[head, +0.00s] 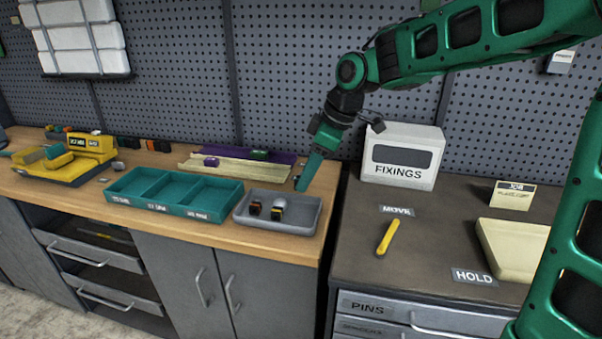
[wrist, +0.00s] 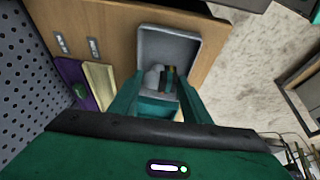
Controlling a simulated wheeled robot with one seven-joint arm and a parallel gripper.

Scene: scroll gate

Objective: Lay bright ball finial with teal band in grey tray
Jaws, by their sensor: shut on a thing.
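The grey tray (head: 312,222) sits on the wooden bench at its right end. It holds a few small pieces: a dark one with an orange-red mark (head: 255,208), a pale silvery one (head: 281,202) and a dark one with a yellow band (head: 276,214). My gripper (head: 299,180) points down over the tray's back right edge, shut on a small piece. The fingers mostly hide that piece, so I cannot make out its ball or teal band. In the wrist view my gripper (wrist: 156,100) is in front of the grey tray (wrist: 186,38).
Purple and cream strips (head: 225,164) lie behind. A yellow device (head: 88,145) is far left. The darker right bench bears a FIXINGS box (head: 402,156), a yellow piece (head: 388,236) and a cream block (head: 512,250).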

